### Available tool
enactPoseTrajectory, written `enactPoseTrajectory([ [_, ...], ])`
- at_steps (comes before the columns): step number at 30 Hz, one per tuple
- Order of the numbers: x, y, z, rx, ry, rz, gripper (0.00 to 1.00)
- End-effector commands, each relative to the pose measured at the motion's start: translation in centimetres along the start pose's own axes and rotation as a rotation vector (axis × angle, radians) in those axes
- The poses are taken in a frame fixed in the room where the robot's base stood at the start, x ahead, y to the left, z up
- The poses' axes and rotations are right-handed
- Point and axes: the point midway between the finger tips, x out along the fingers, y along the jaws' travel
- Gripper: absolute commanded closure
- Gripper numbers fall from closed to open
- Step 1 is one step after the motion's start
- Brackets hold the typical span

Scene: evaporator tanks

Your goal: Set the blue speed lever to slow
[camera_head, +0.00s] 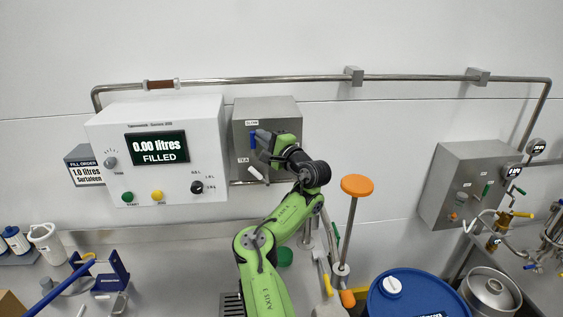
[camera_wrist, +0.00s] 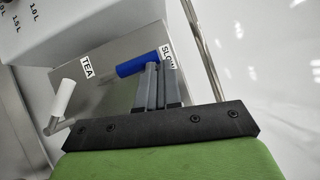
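The blue speed lever (camera_head: 253,140) is on the grey steel box at the centre, below the SLOW label (camera_head: 252,123). In the wrist view, the blue lever (camera_wrist: 137,64) has its right end close to the SLOW label (camera_wrist: 168,57). My gripper (camera_head: 264,141) is at the lever's right side in the head view. In the wrist view, the fingers of my gripper (camera_wrist: 157,68) are close together and overlap the lever's end near the label. They look shut with nothing visible between them. I cannot tell whether they touch the lever.
A white-handled lever (camera_wrist: 62,100) by the TEA label (camera_wrist: 87,68) is on the same box. The white control panel (camera_head: 205,130) stands left of it. A steel pipe (camera_head: 250,80) runs above, and an orange-topped rod (camera_head: 357,186) stands to the right.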

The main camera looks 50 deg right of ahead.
Motion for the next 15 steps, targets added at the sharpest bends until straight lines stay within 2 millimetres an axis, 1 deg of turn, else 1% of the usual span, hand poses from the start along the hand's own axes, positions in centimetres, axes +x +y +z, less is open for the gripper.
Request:
enactPoseTrajectory([
  [8, 0.0, -0.3, 0.0, 0.0, 0.0, -0.005, 1.0],
  [11, 0.1, -1.6, 0.2, -0.004, 0.0, -0.006, 1.0],
  [15, 0.4, -4.6, 0.9, -0.006, -0.001, -0.005, 1.0],
])
